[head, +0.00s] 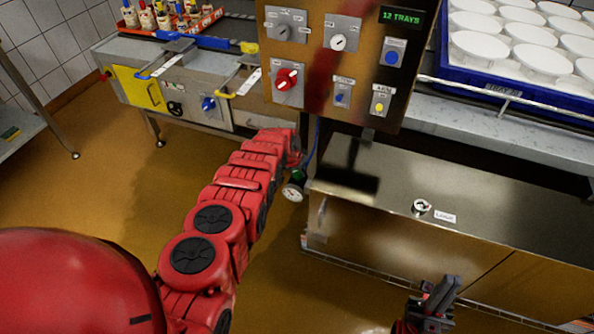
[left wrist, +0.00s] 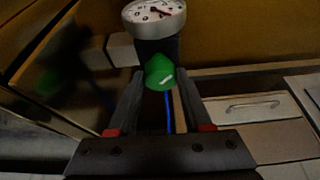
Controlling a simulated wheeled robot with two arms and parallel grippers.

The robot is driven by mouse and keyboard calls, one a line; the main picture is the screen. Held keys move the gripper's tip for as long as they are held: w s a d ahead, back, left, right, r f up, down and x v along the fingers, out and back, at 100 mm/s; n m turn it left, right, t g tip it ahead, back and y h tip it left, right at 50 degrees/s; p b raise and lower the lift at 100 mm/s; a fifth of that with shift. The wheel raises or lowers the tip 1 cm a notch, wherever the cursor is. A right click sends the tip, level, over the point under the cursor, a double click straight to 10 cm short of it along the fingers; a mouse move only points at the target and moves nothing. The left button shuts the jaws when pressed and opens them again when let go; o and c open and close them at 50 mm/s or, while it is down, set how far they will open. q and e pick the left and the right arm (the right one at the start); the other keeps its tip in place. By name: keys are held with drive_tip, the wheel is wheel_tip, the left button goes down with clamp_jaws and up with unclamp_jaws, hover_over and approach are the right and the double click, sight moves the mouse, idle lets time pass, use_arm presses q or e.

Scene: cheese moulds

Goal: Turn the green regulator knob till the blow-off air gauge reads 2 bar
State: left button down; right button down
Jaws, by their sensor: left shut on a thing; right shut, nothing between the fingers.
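The green regulator knob (left wrist: 160,70) sits below the round white blow-off air gauge (left wrist: 153,12) in the left wrist view. In the head view the gauge (head: 293,192) and a bit of the green knob (head: 298,175) show at the end of my red left arm, which hides most of the gripper. My right gripper (head: 440,296) is shut and empty at the lower right.
A control panel (head: 345,55) with knobs, buttons and a "12 TRAYS" display stands above. A steel cabinet (head: 470,205) with a small lock is right of the gauge. A blue tray (head: 465,70) of white moulds stands at the upper right. The floor (head: 110,190) at left is clear.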

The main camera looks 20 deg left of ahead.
use_arm(q)
drive_tip(key=shift+w+d+n+y, duration=0.15)
drive_tip(key=shift+n+y, duration=0.35)
drive_tip(key=shift+n, duration=0.6)
drive_tip(key=shift+f+n+y+b, duration=0.1)
drive_tip(key=shift+n+y+b, duration=0.2)
drive_tip(key=shift+n+b, duration=0.4)
drive_tip(key=n+y+b, duration=0.1)
drive_tip(key=n+b, duration=0.2)
drive_tip(key=b, duration=0.3)
drive_tip(key=n+g+y+b, duration=0.1)
drive_tip(key=n+b, duration=0.3)
drive_tip(key=b, duration=0.2)
drive_tip(key=shift+d+f, duration=0.1)
drive_tip(key=shift+f, duration=0.05)
drive_tip(key=shift+r+n+g+b, duration=0.3)
drive_tip(key=shift+n+b, duration=0.1)
drive_tip(key=shift+b, duration=0.4)
drive_tip(key=shift+c, duration=1.7)
unclamp_jaws()
